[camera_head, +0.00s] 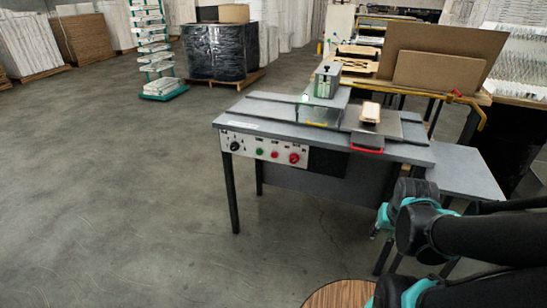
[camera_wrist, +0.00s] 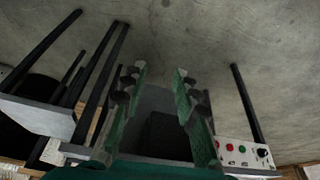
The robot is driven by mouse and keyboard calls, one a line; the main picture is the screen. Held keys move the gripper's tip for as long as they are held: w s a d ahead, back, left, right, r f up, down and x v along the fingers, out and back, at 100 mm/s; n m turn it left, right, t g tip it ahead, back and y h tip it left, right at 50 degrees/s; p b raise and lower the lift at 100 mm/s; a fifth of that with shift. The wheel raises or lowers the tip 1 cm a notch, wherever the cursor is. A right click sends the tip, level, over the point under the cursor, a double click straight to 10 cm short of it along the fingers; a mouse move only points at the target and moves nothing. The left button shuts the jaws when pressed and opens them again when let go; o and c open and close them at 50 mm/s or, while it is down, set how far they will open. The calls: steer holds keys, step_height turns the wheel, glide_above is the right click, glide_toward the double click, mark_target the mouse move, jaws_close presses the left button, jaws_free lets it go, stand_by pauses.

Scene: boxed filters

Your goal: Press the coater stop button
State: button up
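The coater (camera_head: 330,125) is a grey table-like machine with a white control panel (camera_head: 247,142) on its front edge. From left to right the panel has a black knob (camera_head: 236,146), a green button (camera_head: 259,151), a small red button (camera_head: 275,154) and a larger red mushroom button (camera_head: 294,158). The labels are too small to read. In the wrist view the panel appears upside down, with the small red button (camera_wrist: 229,147) visible. My gripper (camera_wrist: 155,80) is open and empty, its two green fingers apart. It is right of the panel in the head view, touching no button.
A grey side table (camera_head: 465,172) adjoins the coater at right, close to my arm. A round wooden top (camera_head: 340,294) is at the bottom. Brown boards (camera_head: 440,58) stand behind. The floor (camera_head: 120,190) left and in front of the coater is clear.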

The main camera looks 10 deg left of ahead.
jaws_close()
stand_by(1.2)
